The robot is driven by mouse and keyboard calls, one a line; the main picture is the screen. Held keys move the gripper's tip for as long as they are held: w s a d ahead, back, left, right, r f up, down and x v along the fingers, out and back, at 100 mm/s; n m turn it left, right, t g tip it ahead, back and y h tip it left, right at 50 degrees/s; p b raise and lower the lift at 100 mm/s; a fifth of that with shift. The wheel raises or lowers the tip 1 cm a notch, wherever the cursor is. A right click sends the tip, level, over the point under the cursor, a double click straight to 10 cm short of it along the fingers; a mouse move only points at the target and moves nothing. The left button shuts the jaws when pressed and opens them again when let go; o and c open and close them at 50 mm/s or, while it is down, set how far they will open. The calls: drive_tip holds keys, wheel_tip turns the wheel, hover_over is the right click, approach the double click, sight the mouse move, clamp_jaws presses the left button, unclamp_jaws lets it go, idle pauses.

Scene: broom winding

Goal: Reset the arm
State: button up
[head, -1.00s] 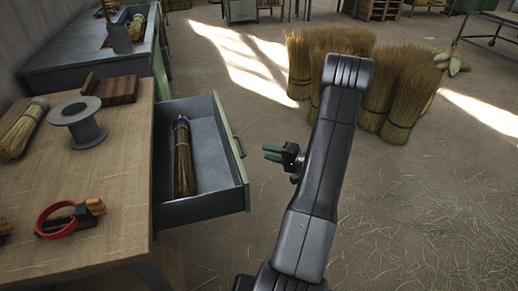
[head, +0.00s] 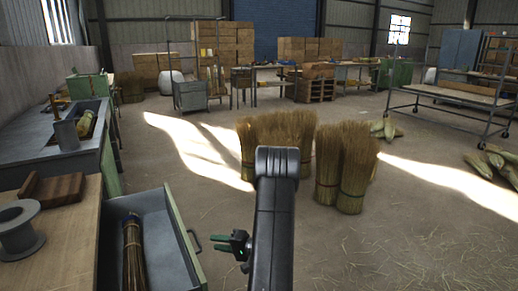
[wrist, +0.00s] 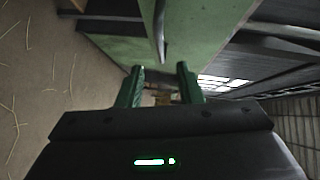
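My gripper (head: 231,244) hangs from my arm just right of the open drawer's green front in the head view. In the wrist view its two green fingers (wrist: 160,84) stand apart with nothing between them. The open drawer (head: 190,255) is grey inside with a green front and a dark handle. The wrist view shows a green panel and a dark bar just past the fingertips. Inside the drawer lies a bundle of broom straw (head: 133,255).
A wooden workbench (head: 60,245) at left bears a grey spool (head: 18,230) and a brown wooden block (head: 55,188). Upright straw bundles (head: 345,165) stand on the floor beyond my arm. Open floor lies to the right.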

sight(197, 239)
drive_tip(key=b+x, duration=0.1)
drive_tip(key=x, duration=0.8)
drive_tip(key=shift+a+b, duration=0.1)
drive_tip(key=shift+b, duration=0.2)
drive_tip(key=shift+r, duration=0.1)
